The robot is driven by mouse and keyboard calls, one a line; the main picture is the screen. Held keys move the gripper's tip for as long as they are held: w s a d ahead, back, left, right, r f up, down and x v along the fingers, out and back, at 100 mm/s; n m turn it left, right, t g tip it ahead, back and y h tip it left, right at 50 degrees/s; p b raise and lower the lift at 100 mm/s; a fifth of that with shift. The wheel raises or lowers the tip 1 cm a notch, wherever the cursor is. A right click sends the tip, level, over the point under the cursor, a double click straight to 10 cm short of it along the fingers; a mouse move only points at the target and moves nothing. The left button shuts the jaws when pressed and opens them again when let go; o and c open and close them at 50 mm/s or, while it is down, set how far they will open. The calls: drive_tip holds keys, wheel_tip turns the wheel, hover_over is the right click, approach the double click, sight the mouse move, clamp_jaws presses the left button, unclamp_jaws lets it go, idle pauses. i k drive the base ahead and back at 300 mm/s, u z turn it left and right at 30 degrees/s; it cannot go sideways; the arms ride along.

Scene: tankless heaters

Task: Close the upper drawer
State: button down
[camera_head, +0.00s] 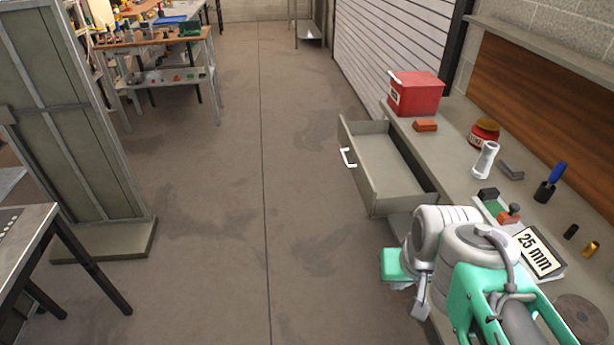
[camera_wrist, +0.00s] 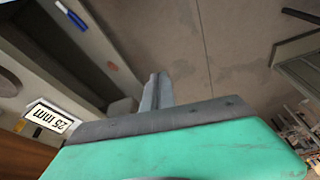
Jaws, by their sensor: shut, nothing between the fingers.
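The upper drawer (camera_head: 388,170) is a grey, empty-looking box in the head view. It stands pulled out to the left from under the bench, with a white handle (camera_head: 348,158) on its front. My gripper shows in the wrist view, its fingers (camera_wrist: 157,88) shut together with nothing between them. In the head view its teal hand (camera_head: 396,264) is below and nearer than the drawer, beside the bench, apart from the handle. The fingertips are not clear in the head view.
Open floor (camera_head: 255,190) lies left of the drawer. A tall grey panel (camera_head: 75,130) and tables stand at the left.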

sight(386, 184)
drive_tip(key=u, duration=0.95)
drive_tip(key=i, duration=0.8)
drive_tip(key=u, duration=0.95)
